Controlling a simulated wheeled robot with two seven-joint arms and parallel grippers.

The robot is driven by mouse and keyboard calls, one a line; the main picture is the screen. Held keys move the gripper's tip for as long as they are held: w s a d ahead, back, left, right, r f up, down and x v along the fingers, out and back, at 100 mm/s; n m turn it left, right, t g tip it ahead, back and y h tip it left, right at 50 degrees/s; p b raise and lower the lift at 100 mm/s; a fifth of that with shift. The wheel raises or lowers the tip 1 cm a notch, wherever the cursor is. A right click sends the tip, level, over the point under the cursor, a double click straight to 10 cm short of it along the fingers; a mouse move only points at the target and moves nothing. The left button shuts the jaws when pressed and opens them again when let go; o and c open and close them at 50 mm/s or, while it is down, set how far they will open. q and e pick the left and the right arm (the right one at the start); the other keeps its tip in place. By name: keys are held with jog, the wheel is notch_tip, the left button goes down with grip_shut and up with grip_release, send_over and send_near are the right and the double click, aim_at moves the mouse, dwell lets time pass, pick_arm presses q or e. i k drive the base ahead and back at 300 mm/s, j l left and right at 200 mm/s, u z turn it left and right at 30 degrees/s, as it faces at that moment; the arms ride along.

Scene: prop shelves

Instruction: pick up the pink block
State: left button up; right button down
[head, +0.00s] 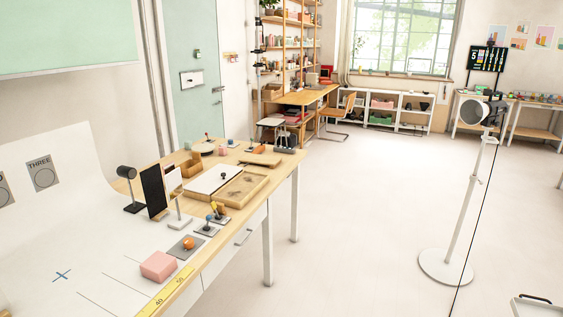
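The pink block (158,265) rests on the white sweep sheet at the near end of the wooden table, close to the yellow ruler strip along the front edge. It stands alone, with nothing touching it that I can see. Neither of my grippers shows in the head view.
A grey square with an orange ball (188,244) lies just behind the block. A black panel (154,191), a dark lamp (127,184) and a wooden tray (241,188) stand farther back. A white floor stand (447,265) is at the right. The floor between is clear.

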aim_at(223, 150)
jog(key=i+l+z, duration=0.35)
jog(key=i, duration=0.45)
jog(key=i+z, duration=0.35)
jog(key=i, duration=0.45)
jog(key=i+u, duration=0.1)
jog(key=i, duration=0.7)
jog(key=i+l+u, duration=0.1)
jog(key=i, duration=0.75)
jog(key=l, duration=0.1)
